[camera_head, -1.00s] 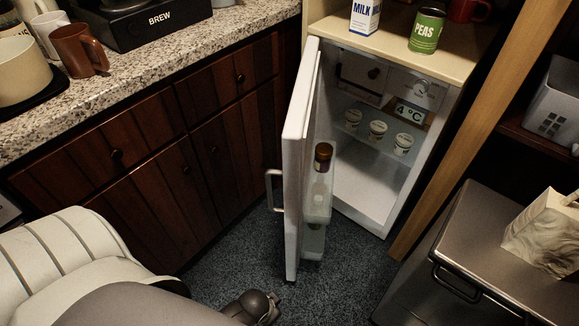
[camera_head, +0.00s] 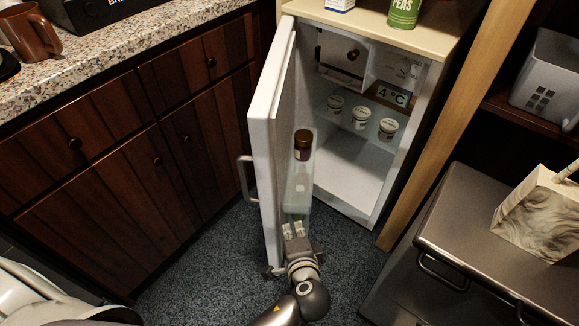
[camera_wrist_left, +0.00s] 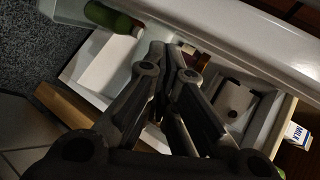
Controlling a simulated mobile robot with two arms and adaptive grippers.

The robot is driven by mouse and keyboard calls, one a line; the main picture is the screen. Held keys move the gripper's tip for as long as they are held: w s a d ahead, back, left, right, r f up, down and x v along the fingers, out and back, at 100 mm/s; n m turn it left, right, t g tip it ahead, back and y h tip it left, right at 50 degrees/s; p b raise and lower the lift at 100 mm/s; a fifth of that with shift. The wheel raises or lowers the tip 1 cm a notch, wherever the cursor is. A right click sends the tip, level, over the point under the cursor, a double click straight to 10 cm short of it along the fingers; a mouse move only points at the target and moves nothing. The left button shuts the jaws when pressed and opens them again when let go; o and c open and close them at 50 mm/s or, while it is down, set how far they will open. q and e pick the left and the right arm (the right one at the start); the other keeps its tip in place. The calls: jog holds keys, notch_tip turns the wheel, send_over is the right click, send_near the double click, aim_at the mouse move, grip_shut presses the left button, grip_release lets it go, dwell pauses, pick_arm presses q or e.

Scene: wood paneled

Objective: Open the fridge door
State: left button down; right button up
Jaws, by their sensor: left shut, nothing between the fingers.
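The white fridge door (camera_head: 262,150) stands partly open, swung out to the left, with its grey handle (camera_head: 244,178) on the outer face. The fridge interior (camera_head: 350,180) is visible. My left gripper (camera_head: 292,229) is shut and empty, on the inner side of the door, in front of its lower door shelf. Whether it touches the door is unclear. In the left wrist view my gripper's closed fingers (camera_wrist_left: 170,70) point into the fridge, with the pale door (camera_wrist_left: 245,35) crossing the top. My right gripper is not in view.
A brown-capped bottle (camera_head: 303,150) stands in the door shelf. Small tubs (camera_head: 360,119) sit on the fridge shelf. Wooden cabinets (camera_head: 130,160) flank the door on the left. Blue-grey carpet (camera_head: 200,265) is clear in front.

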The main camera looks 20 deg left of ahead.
pick_arm(q)
jog(key=w+d+r+m+t+y+b, duration=0.1)
jog(key=d+r+t, duration=0.15)
jog(key=r, duration=0.45)
jog(key=d+r+t+y+b, duration=0.1)
jog(key=d+r+t, duration=0.15)
jog(key=r, duration=0.45)
jog(key=w+a, duration=0.8)
jog(key=shift+w+a+b, duration=0.3)
jog(key=shift+a+b, duration=0.05)
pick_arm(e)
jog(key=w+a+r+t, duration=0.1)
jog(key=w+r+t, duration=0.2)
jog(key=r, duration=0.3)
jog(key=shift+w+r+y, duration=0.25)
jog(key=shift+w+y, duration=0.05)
pick_arm(q)
jog(key=shift+r, duration=0.1)
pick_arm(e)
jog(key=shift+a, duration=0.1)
pick_arm(q)
jog(key=shift+a, duration=0.1)
